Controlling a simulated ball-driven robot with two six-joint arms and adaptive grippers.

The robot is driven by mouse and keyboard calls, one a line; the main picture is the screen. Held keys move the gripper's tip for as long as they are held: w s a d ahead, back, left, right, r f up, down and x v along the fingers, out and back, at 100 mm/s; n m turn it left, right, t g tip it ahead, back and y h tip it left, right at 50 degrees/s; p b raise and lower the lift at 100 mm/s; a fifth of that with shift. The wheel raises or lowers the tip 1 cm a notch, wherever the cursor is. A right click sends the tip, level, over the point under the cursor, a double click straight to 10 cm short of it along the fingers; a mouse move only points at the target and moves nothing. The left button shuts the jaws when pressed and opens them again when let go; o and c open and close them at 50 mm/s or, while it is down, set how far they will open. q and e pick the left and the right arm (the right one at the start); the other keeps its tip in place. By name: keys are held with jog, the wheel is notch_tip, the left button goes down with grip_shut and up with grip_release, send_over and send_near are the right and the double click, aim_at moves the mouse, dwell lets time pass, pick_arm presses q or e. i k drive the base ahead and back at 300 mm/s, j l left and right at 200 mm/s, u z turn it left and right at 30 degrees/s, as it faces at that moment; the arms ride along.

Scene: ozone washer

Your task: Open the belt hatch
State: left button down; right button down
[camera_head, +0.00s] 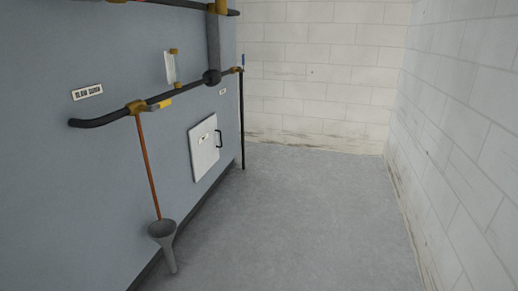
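A white square hatch (204,149) with a small label sits low on the grey-blue wall panel, left of the picture's middle. A dark bar handle (218,139) stands out at its right edge. The hatch looks flush or nearly flush with the panel; I cannot tell exactly whether it is closed. The label's text is too small to read. Neither of my grippers is in view.
A dark pipe (180,94) with brass fittings runs along the panel (60,180) above the hatch. A grey funnel (163,234) stands below a thin copper pipe (148,165). The grey floor (310,220) is clear up to the white block walls (320,80).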

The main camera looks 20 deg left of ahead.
aim_at(204, 147)
jog(key=u, duration=1)
jog(key=i+u, duration=0.15)
jog(key=u, duration=0.2)
jog(key=i+l+u, duration=0.1)
jog(key=u, duration=0.25)
jog(key=i+l+u, duration=0.15)
jog(key=i+l, duration=0.15)
jog(key=i+l+u, duration=0.15)
jog(key=i+l, duration=0.15)
jog(key=i+l+u, duration=0.15)
jog(key=l, duration=0.3)
jog(key=i+l+u, duration=0.15)
jog(key=i+l, duration=0.15)
jog(key=l, duration=0.15)
